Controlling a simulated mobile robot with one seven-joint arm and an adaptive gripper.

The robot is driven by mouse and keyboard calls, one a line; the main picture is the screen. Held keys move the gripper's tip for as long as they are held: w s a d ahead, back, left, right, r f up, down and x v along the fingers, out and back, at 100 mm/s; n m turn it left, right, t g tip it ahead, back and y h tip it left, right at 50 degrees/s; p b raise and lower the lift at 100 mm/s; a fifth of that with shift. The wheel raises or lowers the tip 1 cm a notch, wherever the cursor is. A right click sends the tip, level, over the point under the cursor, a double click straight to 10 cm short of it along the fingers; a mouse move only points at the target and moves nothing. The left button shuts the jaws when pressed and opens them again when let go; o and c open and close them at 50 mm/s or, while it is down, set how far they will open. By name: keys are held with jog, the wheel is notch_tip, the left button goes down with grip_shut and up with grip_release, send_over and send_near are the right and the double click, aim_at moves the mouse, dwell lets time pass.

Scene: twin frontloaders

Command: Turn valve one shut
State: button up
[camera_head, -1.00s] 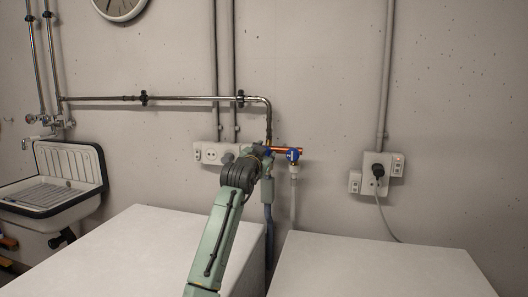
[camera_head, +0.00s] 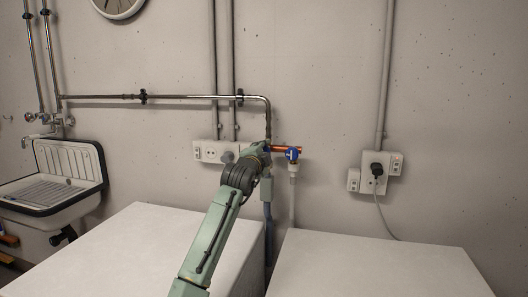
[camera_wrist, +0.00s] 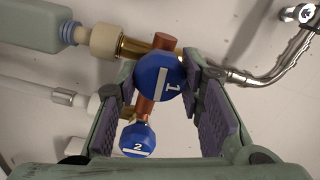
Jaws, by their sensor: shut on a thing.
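Valve one is a blue knob (camera_wrist: 160,77) with a white "1" and a white bar, on a copper and brass fitting in the wrist view. My gripper (camera_wrist: 158,72) has its purple-padded fingers on either side of this knob and is shut on it. In the wrist view the white bar runs roughly up and down, slightly tilted. In the head view my arm hides valve one. Valve two, a smaller blue knob marked "2" (camera_wrist: 137,139), sits below it in the wrist view; a blue knob (camera_head: 292,154) shows right of my gripper in the head view.
Two white-topped machines (camera_head: 135,245) (camera_head: 375,265) stand below, with a narrow gap between them. A metal pipe (camera_head: 190,98) runs along the wall. Wall sockets (camera_head: 210,152) are left of my gripper, and a plugged socket (camera_head: 376,172) is right. A sink (camera_head: 50,190) stands far left.

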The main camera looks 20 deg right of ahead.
jog(key=shift+r+m, duration=0.1)
jog(key=shift+m, duration=0.6)
jog(key=o, duration=1.2)
jog(key=shift+c, duration=0.2)
jog(key=v, duration=1.2)
